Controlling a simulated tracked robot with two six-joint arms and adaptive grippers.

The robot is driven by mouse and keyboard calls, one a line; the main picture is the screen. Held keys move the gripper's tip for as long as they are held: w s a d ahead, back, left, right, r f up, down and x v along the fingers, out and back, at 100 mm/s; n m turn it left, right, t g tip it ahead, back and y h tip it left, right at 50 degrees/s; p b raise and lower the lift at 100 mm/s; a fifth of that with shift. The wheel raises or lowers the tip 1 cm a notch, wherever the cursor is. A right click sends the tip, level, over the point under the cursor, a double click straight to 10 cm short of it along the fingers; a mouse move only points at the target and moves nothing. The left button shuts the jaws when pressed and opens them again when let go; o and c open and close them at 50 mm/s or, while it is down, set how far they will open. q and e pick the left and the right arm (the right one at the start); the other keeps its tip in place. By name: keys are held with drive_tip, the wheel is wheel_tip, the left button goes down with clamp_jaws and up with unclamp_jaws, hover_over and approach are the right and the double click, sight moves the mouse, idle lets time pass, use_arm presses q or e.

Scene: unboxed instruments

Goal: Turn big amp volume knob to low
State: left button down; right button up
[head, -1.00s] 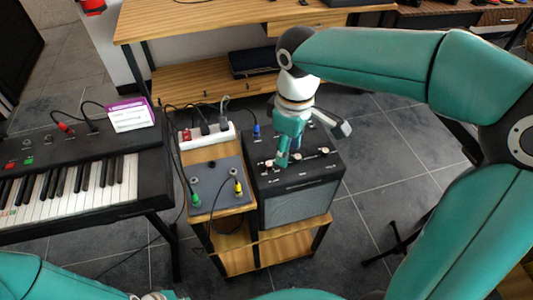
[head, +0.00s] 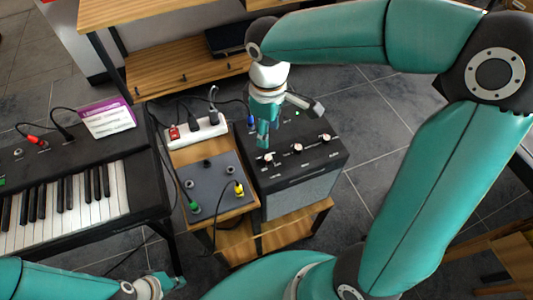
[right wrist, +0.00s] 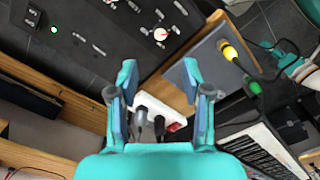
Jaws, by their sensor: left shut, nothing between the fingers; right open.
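The big amp (head: 305,190) is a black box with a grey grille on a wooden stand. Its top panel carries several knobs, among them a left knob (head: 268,158), a middle knob (head: 298,148) and a right knob (head: 325,138). Their labels are too small to read. My right gripper (head: 263,138) is open over the amp's left rear part, close to the left knob. In the right wrist view its fingers (right wrist: 158,78) are apart with nothing held, and a white-topped knob (right wrist: 160,34) shows beyond them. My left gripper (head: 174,282) is shut and empty at the bottom left.
A grey pedal box (head: 215,188) with green and yellow plugs stands left of the amp. A white power strip (head: 205,131) with cables lies behind it. The keyboard (head: 75,205) is at the left, and a wooden desk (head: 120,12) is behind. Floor shows right of the amp.

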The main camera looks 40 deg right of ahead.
sight(268, 157)
wheel_tip(268, 157, down, 11)
drive_tip(key=shift+s+r+b, duration=0.1)
drive_tip(key=shift+r+b, duration=0.1)
drive_tip(key=shift+b, duration=0.2)
clamp_jaws()
drive_tip(key=shift+a, duration=0.25)
drive_tip(key=shift+d, duration=0.25)
